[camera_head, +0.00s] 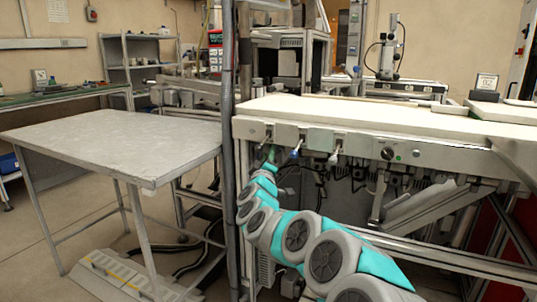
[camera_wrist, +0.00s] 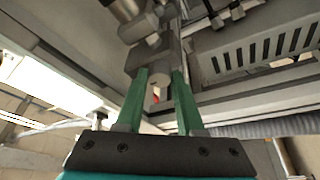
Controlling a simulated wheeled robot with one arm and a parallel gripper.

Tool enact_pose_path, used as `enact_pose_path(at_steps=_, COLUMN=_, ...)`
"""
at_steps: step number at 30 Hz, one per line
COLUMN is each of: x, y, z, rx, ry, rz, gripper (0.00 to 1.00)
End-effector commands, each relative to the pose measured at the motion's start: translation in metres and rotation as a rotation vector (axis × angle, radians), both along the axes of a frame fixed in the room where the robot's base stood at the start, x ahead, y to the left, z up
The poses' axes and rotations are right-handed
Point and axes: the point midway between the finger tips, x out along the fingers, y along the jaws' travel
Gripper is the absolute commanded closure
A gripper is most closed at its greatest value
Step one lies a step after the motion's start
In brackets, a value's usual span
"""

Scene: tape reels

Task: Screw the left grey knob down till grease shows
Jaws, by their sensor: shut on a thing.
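My gripper (camera_head: 271,154) is below the front edge of the white bench, at the leftmost of the fittings there. In the wrist view my gripper (camera_wrist: 159,74) has its two green fingers on either side of a grey knob (camera_wrist: 155,70) and is shut on it. A pale part with a small red patch (camera_wrist: 156,97) shows between the fingers; I cannot tell whether it is grease. In the head view the held knob is mostly hidden by the fingers.
The white bench (camera_head: 350,112) overhangs the fittings. A grey upright post (camera_head: 229,150) stands close left of my arm. A grey metal table (camera_head: 110,143) is further left. Pipes and brackets crowd the space under the bench.

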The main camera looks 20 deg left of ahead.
Motion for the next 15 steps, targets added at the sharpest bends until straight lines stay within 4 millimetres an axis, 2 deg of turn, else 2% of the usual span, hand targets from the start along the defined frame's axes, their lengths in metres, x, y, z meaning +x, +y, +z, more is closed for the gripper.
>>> enact_pose_path(at_steps=15, x=0.0010, y=0.0017, z=-0.0036, rx=0.245, ry=-0.017, rz=-0.001, gripper=1.00)
